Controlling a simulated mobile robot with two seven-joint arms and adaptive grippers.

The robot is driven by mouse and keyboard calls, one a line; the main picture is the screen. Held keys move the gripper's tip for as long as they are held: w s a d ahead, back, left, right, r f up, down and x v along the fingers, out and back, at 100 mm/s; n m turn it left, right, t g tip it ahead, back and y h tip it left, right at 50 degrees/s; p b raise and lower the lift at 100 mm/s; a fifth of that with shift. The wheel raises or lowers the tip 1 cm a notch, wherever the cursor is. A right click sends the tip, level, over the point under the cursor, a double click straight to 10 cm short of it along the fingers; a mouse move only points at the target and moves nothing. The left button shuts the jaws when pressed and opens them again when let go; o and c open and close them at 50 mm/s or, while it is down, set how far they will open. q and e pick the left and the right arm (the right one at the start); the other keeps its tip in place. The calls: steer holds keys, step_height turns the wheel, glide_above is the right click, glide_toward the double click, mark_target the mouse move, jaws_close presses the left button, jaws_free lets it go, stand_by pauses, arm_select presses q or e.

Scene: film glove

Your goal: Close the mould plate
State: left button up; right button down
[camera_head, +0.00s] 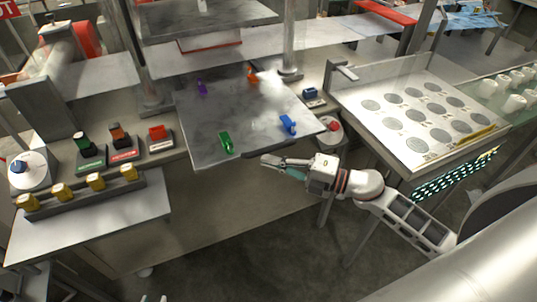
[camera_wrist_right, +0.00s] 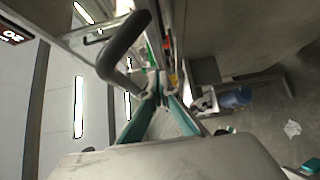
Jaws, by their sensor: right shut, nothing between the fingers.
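A metal plate with round recesses (camera_head: 410,125) lies at the right. I cannot tell which is the mould plate. My right gripper (camera_head: 270,162) is shut and empty, just off the slab's near right edge. Its teal fingers meet in the wrist view (camera_wrist_right: 160,98), beside a curved dark handle (camera_wrist_right: 118,48). Only two separate tips of my left gripper (camera_head: 153,298) show at the bottom edge.
A red button box (camera_head: 330,130) stands between slab and recessed plate. White cups (camera_head: 515,100) stand far right. The floor in front is open.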

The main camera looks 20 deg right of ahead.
steer(key=shift+w+f, duration=0.1)
steer(key=shift+w, duration=0.85)
